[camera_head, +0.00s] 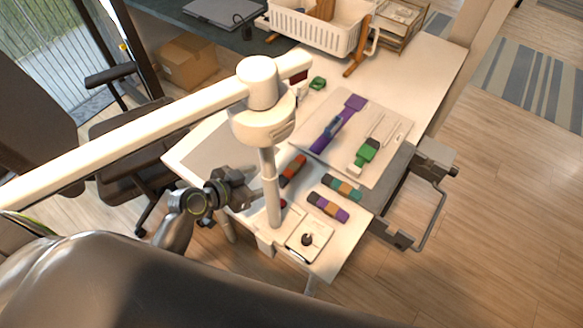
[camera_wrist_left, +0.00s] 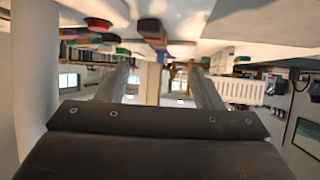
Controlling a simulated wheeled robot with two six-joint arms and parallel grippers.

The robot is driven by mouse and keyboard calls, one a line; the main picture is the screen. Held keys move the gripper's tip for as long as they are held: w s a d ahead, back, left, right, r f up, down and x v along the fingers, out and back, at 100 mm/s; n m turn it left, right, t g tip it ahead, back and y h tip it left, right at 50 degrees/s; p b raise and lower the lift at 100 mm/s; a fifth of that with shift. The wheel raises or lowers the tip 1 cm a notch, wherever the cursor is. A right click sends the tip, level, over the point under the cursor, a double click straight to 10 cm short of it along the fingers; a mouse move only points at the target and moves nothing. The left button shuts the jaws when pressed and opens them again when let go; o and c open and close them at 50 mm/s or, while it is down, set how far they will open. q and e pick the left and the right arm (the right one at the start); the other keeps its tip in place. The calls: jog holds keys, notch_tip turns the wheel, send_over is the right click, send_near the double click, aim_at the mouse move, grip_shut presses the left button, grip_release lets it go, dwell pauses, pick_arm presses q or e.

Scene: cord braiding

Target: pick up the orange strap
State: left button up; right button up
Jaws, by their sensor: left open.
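No strap that is wholly orange shows clearly. In the head view, orange bands show on a teal-and-orange bundle (camera_head: 341,187) and on a purple, orange and teal bundle (camera_head: 327,206), both on the near part of the white table. A red-and-dark bundle (camera_head: 292,170) lies to their left, partly behind the lamp post. My left gripper (camera_head: 250,190) is at the table's left edge, left of the post, apart from the bundles. In the left wrist view its two fingers (camera_wrist_left: 160,82) are spread with nothing between them. My right gripper is not in view.
A white lamp post (camera_head: 269,180) with a long arm stands close to my left gripper. A pale board (camera_head: 310,140) carries a purple strap (camera_head: 327,136) and a green piece (camera_head: 368,150). A white basket (camera_head: 315,32) stands at the back. A metal handle frame (camera_head: 432,212) is at the right edge.

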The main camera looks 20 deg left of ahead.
aim_at(290, 169)
pick_arm(q)
jog(key=p+x, duration=0.1)
jog(key=x, duration=0.5)
jog(key=shift+w+d, duration=0.3)
jog(key=shift+d, duration=0.05)
jog(key=p+x, duration=0.1)
jog(key=x, duration=0.2)
jog(key=shift+d, duration=0.25)
jog(key=shift+w+d+f, duration=0.25)
jog(key=shift+w+f, duration=0.1)
jog(key=shift+w, duration=0.1)
jog(key=shift+c, duration=0.7)
jog(key=c, duration=1)
jog(key=shift+c, duration=0.2)
